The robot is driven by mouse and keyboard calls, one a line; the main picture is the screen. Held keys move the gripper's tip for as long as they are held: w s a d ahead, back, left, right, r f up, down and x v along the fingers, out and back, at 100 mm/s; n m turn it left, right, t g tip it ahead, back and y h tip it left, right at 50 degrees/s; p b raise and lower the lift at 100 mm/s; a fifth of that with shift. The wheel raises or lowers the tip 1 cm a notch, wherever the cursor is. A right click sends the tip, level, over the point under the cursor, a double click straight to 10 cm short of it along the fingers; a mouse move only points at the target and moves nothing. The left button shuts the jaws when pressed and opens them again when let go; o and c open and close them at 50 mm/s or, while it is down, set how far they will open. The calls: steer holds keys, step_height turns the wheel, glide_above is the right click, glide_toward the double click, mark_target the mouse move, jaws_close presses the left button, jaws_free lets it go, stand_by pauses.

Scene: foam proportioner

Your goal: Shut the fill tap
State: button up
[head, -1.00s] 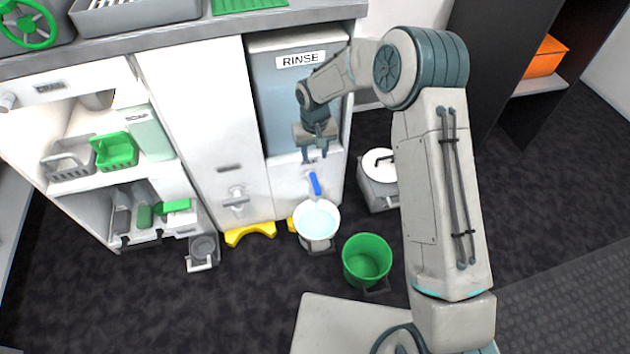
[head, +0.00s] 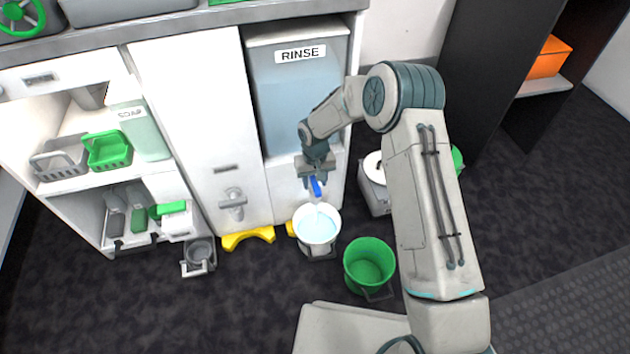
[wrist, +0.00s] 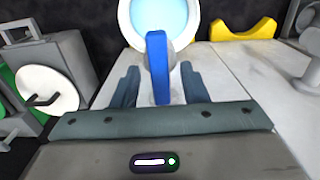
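The fill tap has a blue lever handle (head: 315,187) on the white panel below the RINSE tank (head: 298,90). The same blue handle (wrist: 158,62) shows upright in the wrist view. My gripper (head: 314,182) is at the handle, pointing down. In the wrist view my gripper (wrist: 160,84) is open, with one finger on each side of the handle and a visible gap on both sides. A white bucket (head: 317,226) of pale blue liquid stands below the tap. The liquid also shows at the top of the wrist view (wrist: 160,15). The tap's spout is mostly hidden.
A green bucket (head: 368,264) stands on the floor to the right of the white one. A grey container with a white lid (head: 374,168) is beside the cabinet. A yellow stand (head: 248,238) and a second, grey tap (head: 232,204) are to the left.

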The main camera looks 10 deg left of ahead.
steer(key=shift+c, duration=0.3)
jaws_close()
steer(key=shift+m, duration=0.4)
steer(key=m, duration=0.3)
steer(key=shift+m, duration=0.4)
steer(key=m+p, duration=0.1)
steer(key=m, duration=0.3)
steer(key=shift+r+m, duration=0.1)
steer(key=shift+m, duration=0.2)
steer(key=m+p, duration=0.2)
steer(key=m, duration=0.2)
steer(key=m+p, duration=0.1)
steer(key=m, duration=0.3)
steer(key=shift+m, duration=0.3)
